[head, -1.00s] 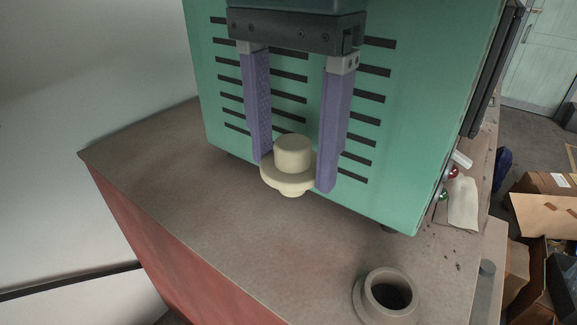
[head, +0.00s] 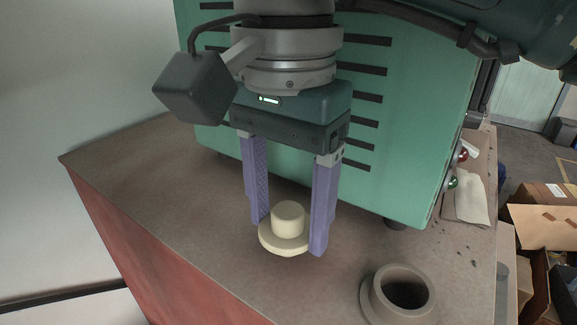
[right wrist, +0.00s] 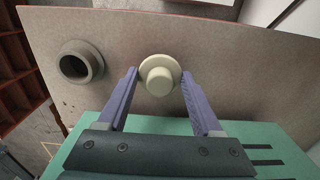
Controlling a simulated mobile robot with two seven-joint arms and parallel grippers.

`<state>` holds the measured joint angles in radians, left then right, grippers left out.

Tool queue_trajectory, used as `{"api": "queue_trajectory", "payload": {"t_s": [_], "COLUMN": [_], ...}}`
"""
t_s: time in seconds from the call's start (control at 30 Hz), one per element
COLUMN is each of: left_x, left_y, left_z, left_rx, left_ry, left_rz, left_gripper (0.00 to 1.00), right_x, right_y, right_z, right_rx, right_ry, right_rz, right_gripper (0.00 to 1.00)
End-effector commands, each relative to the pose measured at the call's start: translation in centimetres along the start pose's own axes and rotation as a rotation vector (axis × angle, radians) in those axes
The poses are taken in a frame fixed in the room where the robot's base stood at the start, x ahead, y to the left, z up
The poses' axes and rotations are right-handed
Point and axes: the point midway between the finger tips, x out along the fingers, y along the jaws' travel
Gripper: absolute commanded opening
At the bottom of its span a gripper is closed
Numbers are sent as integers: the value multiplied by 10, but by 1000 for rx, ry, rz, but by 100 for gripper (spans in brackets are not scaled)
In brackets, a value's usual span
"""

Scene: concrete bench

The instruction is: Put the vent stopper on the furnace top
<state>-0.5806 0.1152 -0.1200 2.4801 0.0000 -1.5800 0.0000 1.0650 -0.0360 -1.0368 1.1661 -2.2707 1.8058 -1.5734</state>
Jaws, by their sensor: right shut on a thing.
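The vent stopper (head: 289,217) is a cream plug with a round knob on top of a wider flange. My right gripper (head: 288,238) points down and is shut on it, one purple finger on each side of the flange. The stopper is upright over the bench top, in front of the furnace; how high it is held I cannot tell. The right wrist view also shows the stopper (right wrist: 158,76) between the fingertips (right wrist: 160,84). The furnace (head: 410,150) is a green box with dark vent slots; its top is out of view in the head view. My left gripper is not in view.
A grey-brown flanged collar with a dark round opening (head: 372,300) stands on the bench to the right of the stopper. A pale cloth (head: 466,200) lies beside the furnace's right side. The bench (head: 130,175) is clear at left. Cardboard boxes (head: 540,212) are beyond it.

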Motion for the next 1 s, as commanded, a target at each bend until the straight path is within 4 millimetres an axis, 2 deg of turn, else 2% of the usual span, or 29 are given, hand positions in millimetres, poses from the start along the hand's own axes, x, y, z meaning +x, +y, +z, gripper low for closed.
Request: {"api": "queue_trajectory", "payload": {"t_s": [0.03, 0.07, 0.3, 0.53, 0.67, 1.0], "left_x": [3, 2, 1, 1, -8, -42], "left_y": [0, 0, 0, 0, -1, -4], "left_z": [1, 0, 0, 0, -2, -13], "left_rx": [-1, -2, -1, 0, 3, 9], "left_ry": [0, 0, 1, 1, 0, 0], "left_rz": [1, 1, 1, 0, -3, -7], "left_gripper": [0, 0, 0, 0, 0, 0], "right_x": [3, 1, 1, 0, -8, -84], "right_y": [0, 0, 0, 0, 0, 0], "right_z": [0, 0, 0, 0, 0, -1], "right_rx": [0, 1, 0, 0, -1, 0], "right_ry": [1, 1, 0, 0, 0, 4], "right_rz": [-1, -1, 0, 0, 0, -2], "right_gripper": [12, 70, 97, 97, 97, 97]}}
